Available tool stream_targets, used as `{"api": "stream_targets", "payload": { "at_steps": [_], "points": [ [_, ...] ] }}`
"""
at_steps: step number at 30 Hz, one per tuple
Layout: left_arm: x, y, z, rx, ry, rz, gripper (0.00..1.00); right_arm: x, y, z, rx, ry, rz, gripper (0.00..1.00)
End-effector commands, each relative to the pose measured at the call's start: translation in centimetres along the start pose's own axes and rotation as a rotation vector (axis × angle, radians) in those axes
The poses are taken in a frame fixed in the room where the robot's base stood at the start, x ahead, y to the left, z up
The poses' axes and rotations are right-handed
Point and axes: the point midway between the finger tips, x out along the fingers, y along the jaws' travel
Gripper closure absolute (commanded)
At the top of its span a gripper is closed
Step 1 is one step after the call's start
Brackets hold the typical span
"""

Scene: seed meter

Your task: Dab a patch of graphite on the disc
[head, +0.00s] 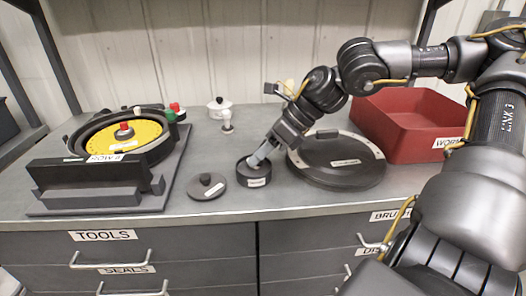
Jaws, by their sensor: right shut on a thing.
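A yellow disc (104,139) lies in the round black housing of the seed meter (75,170) at the left of the bench. A small round black pot (254,178) with a white label, too small to read, stands near the bench's middle. My right gripper (269,149) points down at the pot from the upper right. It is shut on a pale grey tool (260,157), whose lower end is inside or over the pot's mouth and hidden. A flat dark lid (207,188) with a knob lies just left of the pot. My left gripper is not in view.
A large round black cover (337,172) with a pale rim lies right of the pot. Behind it stands a red bin (409,128). A white lidded pot (219,112) and a small white knobbed piece (227,124) stand behind. The front bench strip is clear.

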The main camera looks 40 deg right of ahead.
Motion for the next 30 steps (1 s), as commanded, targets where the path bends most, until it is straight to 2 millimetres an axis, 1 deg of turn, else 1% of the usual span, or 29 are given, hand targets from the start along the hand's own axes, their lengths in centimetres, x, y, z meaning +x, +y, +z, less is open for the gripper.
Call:
{"api": "stream_targets", "payload": {
  "at_steps": [30],
  "points": [
    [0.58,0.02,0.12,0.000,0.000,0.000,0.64,0.13,-0.03,-0.14,0.001,0.002,0.000,0.89]
  ]
}}
